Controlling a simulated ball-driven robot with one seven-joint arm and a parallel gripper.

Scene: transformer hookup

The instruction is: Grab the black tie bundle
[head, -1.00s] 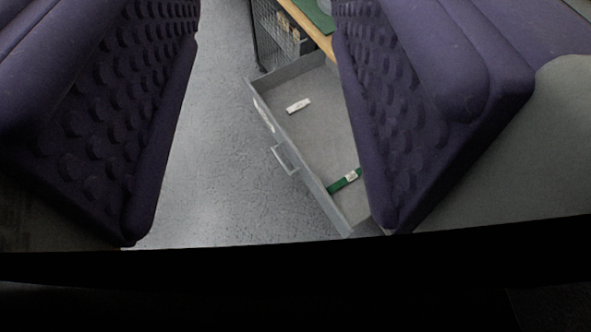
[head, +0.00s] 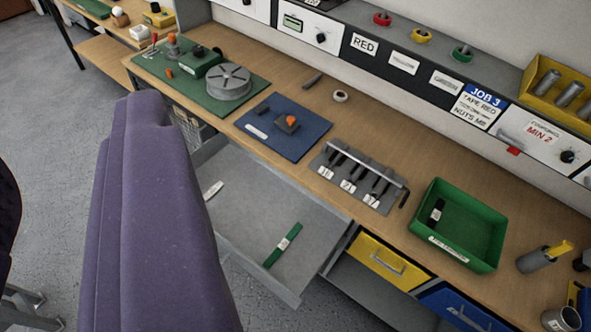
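A small black bundle with a white label (head: 437,211) lies inside the green tray (head: 478,259), against its left side. The tray stands on the right part of the bench. I take this as the black tie bundle. Part of my gripper (head: 158,215) shows as a large purple padded shape at the left, in front of the open drawer and well apart from the tray. Its smooth side faces me. I cannot see a gap between two fingers or anything held.
The open grey drawer (head: 262,203) juts from the bench, holding a green bundle (head: 283,245) and a white one (head: 212,191).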

